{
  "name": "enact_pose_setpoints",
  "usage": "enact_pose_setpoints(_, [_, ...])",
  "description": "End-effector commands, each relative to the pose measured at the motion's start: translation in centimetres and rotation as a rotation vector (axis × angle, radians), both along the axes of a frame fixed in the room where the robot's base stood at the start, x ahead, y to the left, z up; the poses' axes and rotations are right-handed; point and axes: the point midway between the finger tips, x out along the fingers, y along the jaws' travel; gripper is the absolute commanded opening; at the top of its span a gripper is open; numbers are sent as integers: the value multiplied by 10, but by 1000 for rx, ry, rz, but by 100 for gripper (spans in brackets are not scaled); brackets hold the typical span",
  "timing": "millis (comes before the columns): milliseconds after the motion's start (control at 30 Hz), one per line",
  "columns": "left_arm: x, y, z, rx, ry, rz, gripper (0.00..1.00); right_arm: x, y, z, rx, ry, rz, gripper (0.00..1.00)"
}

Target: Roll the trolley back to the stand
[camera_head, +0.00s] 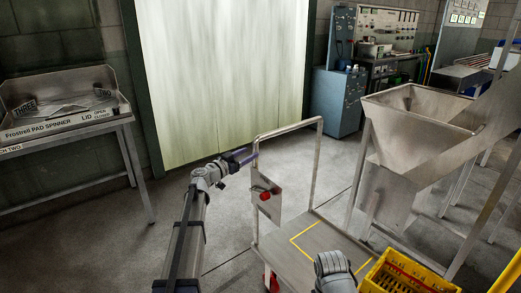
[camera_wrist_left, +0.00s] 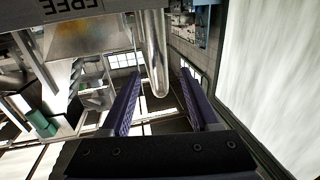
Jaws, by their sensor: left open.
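The trolley has a tubular handle frame (camera_head: 318,165), a plate with a red button (camera_head: 264,195) and a flat deck (camera_head: 318,236) marked with yellow tape. My left gripper (camera_head: 243,157) is open at the frame's upper left corner. In the left wrist view a rounded metal bar (camera_wrist_left: 154,60) lies between the open purple fingers (camera_wrist_left: 160,105); whether it touches them I cannot tell. A grey part of my right arm shows over the deck's front; its fingers are not visible. I cannot tell which thing is the stand.
A yellow crate (camera_head: 412,272) is at the front right of the deck. A steel hopper machine (camera_head: 400,135) stands close on the right. A steel bench (camera_head: 65,140) is at left, a blue cabinet (camera_head: 338,100) behind. The floor between bench and trolley is clear.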

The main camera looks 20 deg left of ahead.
Motion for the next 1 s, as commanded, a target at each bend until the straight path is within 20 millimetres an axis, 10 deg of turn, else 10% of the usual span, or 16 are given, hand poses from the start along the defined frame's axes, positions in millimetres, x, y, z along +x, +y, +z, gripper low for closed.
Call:
enact_pose_setpoints(600, [66, -33, 0, 0, 1, -3, 62, 0, 0, 0, 0, 0, 0, 0])
enact_pose_setpoints(1000, [69, -36, 0, 0, 2, -3, 52, 0, 0, 0, 0, 0, 0, 0])
